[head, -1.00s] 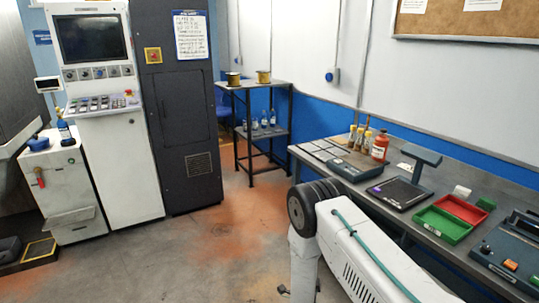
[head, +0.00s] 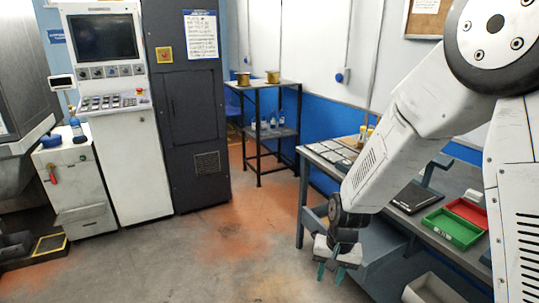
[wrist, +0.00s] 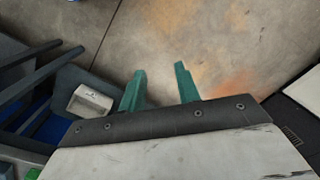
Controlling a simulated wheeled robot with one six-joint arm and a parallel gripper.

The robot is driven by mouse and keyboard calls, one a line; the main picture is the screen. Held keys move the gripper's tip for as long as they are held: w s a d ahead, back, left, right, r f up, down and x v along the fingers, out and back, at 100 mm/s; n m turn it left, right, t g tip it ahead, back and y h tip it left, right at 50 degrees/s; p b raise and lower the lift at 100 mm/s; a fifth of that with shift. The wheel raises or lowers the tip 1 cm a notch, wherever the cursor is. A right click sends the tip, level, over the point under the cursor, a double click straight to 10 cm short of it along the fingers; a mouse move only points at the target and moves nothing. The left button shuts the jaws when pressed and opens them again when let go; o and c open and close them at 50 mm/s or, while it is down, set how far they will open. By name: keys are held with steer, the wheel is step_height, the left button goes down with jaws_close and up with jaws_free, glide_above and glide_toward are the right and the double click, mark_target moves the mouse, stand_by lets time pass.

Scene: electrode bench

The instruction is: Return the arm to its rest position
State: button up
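My gripper (head: 331,273) hangs at the end of my white arm, low over the open floor just left of the bench. In the wrist view its two green fingers (wrist: 160,82) stand apart with only concrete floor between and beyond them. It is open and empty. My arm comes in from the upper right of the head view, bends at a large dark joint and slopes down to the left, fingers pointing down. It covers part of the bench.
The grey bench (head: 322,156) runs along the right wall, with a green tray (head: 451,228), a red tray (head: 470,211) and a black scale. A white bin (head: 430,290) sits low by the bench. A white console (head: 133,160) and a dark cabinet stand left. The middle floor is clear.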

steer(key=s+d+r+n, duration=0.1)
steer(key=s+d+r, duration=0.2)
steer(key=s+r, duration=0.4)
steer(key=s+d+r+n+t, duration=0.1)
steer(key=s+d+r, duration=0.3)
steer(key=s+r, duration=0.4)
steer(key=s+d+r+h, duration=0.1)
steer(key=s+d+r, duration=0.3)
steer(key=s+r, duration=0.4)
step_height(320, 180, up, 3)
steer(key=shift+s+f+n+t, duration=0.1)
steer(key=shift+s+n+t, duration=0.2)
steer(key=shift+n, duration=0.1)
